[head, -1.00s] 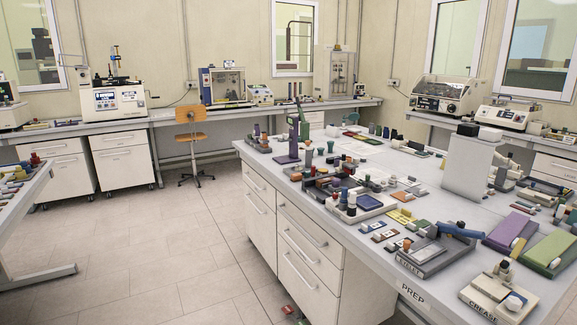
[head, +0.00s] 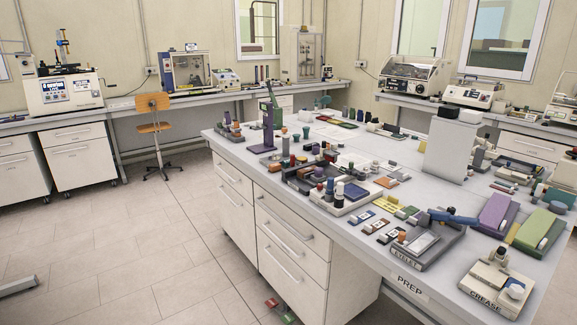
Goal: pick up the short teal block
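Several teal or green pieces show in the head view, all small. A teal piece (head: 322,101) stands at the far end of the white PREP bench. A larger teal-green piece (head: 558,198) lies near the bench's right side. I cannot tell which piece, if any, is the short teal block. My gripper is not in view.
The PREP bench (head: 345,232) is crowded with tools, trays and small blocks. A grey pillar (head: 450,150) stands on it. Small red (head: 271,303) and green blocks lie on the floor by its drawers. An orange chair (head: 154,127) stands behind.

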